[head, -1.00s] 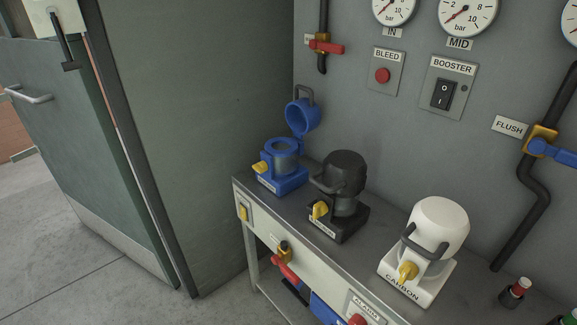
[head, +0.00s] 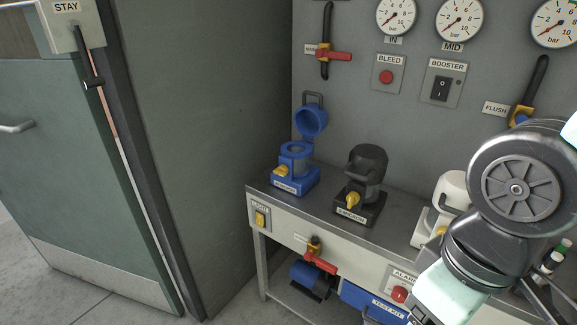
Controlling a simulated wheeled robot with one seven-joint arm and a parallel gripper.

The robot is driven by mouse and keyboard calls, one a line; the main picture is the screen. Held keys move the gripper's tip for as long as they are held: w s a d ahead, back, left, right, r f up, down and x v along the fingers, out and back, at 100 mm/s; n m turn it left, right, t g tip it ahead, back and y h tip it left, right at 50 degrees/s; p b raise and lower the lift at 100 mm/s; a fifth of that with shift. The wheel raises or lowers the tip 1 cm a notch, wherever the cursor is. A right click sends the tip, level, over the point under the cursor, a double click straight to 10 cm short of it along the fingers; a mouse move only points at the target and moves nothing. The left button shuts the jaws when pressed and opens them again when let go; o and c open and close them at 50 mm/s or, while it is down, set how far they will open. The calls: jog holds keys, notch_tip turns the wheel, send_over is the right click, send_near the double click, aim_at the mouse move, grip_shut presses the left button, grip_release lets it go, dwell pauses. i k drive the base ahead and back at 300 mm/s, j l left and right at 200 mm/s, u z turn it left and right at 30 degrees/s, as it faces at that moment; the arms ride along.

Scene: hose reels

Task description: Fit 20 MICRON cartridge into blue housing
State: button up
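The blue housing (head: 292,173) stands at the left end of the bench, with a yellow handle on its front. Its blue lid (head: 311,121) is swung up and open behind it. The label on its base is too small to read surely. The 20 MICRON cartridge cannot be made out in this view.
A black housing (head: 360,190) stands closed right of the blue one. A white housing (head: 427,222) is partly hidden behind my arm. Bottles with coloured caps (head: 556,256) stand at the right. The bench top between is clear.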

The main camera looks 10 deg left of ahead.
aim_at(302, 176)
jog(key=u, duration=0.5)
jog(key=z, duration=2.15)
jog(key=i+u, duration=0.3)
jog(key=i+l+u, duration=0.3)
jog(key=i+j, duration=0.05)
jog(key=j, duration=0.05)
